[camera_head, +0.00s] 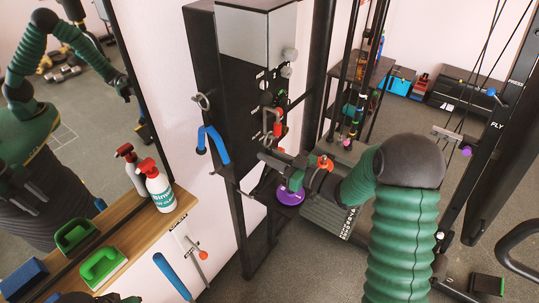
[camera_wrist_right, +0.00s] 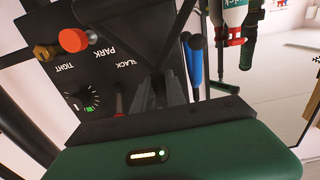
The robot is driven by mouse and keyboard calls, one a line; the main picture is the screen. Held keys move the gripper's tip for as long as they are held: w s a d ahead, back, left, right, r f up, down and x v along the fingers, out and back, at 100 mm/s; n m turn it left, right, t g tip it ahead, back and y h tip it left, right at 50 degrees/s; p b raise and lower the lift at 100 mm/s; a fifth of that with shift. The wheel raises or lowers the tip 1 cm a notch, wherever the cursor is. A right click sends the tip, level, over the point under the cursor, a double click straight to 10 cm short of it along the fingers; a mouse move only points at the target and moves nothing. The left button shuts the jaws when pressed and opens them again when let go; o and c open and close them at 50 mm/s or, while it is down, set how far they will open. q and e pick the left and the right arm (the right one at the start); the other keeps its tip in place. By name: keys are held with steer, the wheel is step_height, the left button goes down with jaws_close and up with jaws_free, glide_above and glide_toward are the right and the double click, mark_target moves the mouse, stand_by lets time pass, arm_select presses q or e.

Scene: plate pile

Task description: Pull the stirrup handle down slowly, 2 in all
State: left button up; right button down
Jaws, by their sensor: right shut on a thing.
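My right gripper (camera_head: 268,158) reaches in from the right at the black machine column. Its fingers also show in the wrist view (camera_wrist_right: 167,92), close together at a black panel. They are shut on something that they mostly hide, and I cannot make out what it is. A grey loop with a red part (camera_head: 272,122), which looks like a stirrup handle, hangs at the column just above the gripper in the head view. I cannot tell whether they touch. A blue curved handle (camera_head: 212,143) is on the column's left side. My left gripper cannot be made out with certainty.
The panel (camera_wrist_right: 112,75) bears a dial, a red knob (camera_wrist_right: 73,40) and the words PARK, SLACK and TIGHT. A wooden shelf (camera_head: 150,221) holds a spray bottle (camera_head: 160,190) and a green holder (camera_head: 103,267). A purple disc (camera_head: 290,195) lies below the gripper.

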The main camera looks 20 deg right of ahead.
mark_target(269, 177)
arm_select(q)
steer(key=shift+f+b, duration=0.35)
steer(key=shift+f, duration=0.35)
arm_select(e)
steer(key=shift+f, duration=1.1)
